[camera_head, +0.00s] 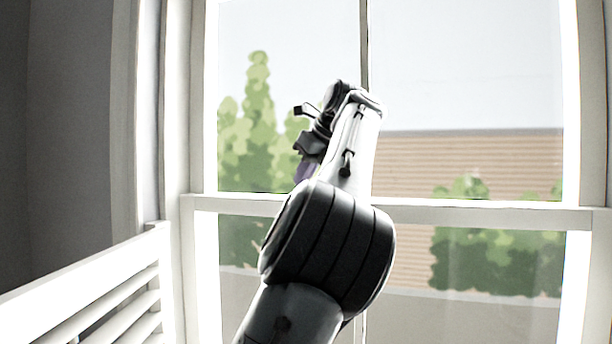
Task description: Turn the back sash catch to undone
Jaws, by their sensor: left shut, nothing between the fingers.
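A white-framed sash window (480,213) fills most of the view, with its meeting rail running across the middle. I cannot make out a sash catch on it; my arm covers the rail's middle, and a catch there would be hidden. My left arm rises from the bottom centre in front of the window. My left gripper (309,140) is at its upper end, left of the forearm and above the rail in the picture. It is shut and empty, its fingertips small and partly turned away. My right gripper is out of view.
A white slatted panel (85,268) stands at the lower left, close to the window frame. A grey wall (70,120) is at the far left. The rail right of my arm is clear. Trees and a brick-coloured wall show through the glass.

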